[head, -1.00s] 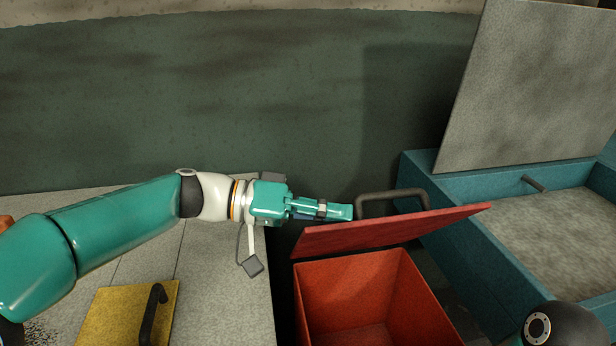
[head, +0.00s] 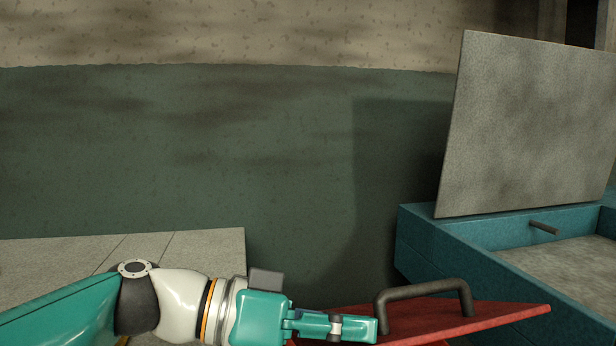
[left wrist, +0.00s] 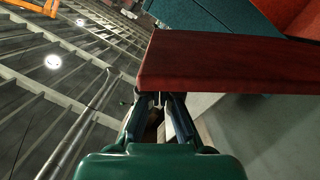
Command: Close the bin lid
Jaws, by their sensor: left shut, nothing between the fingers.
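The red bin lid (head: 508,312) shows at the bottom of the head view, with its upper face and dark bar handle (head: 425,288) visible. Its lower part is cut off by the frame. My left gripper (head: 364,328) is shut and empty, with its fingers at the left part of the lid beside the handle. In the left wrist view the lid (left wrist: 225,65) is a broad red slab just ahead of the fingertips (left wrist: 160,98). I cannot tell whether they touch it. The bin's opening is out of the head view. My right gripper is not in view.
A blue-teal box (head: 440,245) with a raised grey lid (head: 525,125) stands at the right. A pale tiled worktop (head: 190,258) is at the left. A green and beige wall (head: 230,150) closes the back.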

